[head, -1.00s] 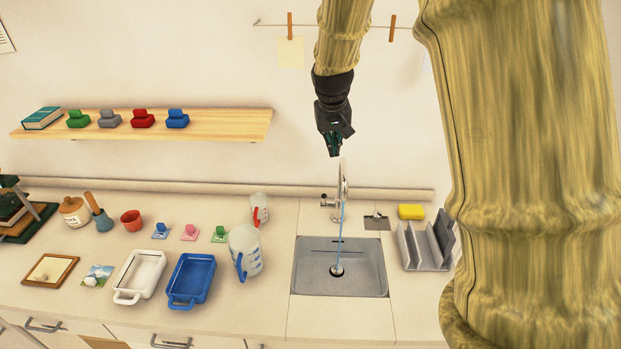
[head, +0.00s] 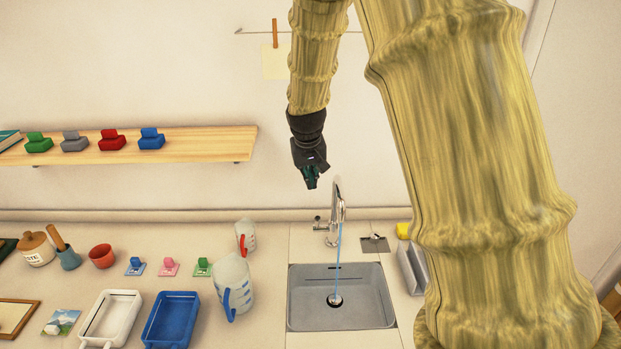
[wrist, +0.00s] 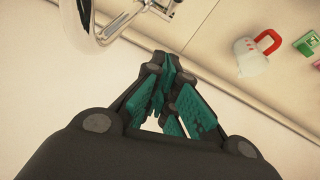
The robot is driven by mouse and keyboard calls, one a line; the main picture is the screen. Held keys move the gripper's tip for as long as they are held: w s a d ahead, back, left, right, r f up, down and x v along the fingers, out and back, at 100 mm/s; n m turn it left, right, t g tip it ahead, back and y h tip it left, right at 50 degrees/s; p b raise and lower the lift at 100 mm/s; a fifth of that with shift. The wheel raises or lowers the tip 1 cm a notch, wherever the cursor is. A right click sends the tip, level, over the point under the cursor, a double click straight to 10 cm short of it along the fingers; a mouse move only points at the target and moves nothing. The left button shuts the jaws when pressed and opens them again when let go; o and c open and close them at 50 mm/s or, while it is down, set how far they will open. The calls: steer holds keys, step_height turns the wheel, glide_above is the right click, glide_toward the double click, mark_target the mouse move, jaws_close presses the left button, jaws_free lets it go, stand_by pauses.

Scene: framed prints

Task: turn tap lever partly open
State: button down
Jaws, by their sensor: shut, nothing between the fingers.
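The chrome tap (head: 338,208) stands behind the sink, its tall curved spout bent over the basin. A thin blue stream of water (head: 339,262) runs from it to the drain. The small tap lever (head: 318,223) sticks out at the left of the tap's base. My gripper (head: 311,184) points down, left of the spout top and above the lever, apart from both. Its teal-padded fingers are shut and empty. In the wrist view my gripper (wrist: 170,78) has the curved spout (wrist: 88,28) at upper left and chrome tap parts (wrist: 160,8) at the top edge.
The sink (head: 342,315) is set in the counter. A yellow sponge (head: 403,230) and grey rack (head: 412,268) are at right. A wooden shelf (head: 210,146) hangs at left.

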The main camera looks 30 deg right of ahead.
mark_target(317, 224)
steer(key=f+p, duration=0.1)
steer(key=f, duration=0.2)
steer(key=s+f+p, duration=0.1)
steer(key=f, duration=0.2)
steer(key=f+p, duration=0.2)
steer(key=f, duration=0.1)
steer(key=shift+s+d, duration=0.15)
steer(key=shift+d, duration=0.15)
steer(key=shift+f, duration=0.2)
steer(key=shift+s, duration=0.1)
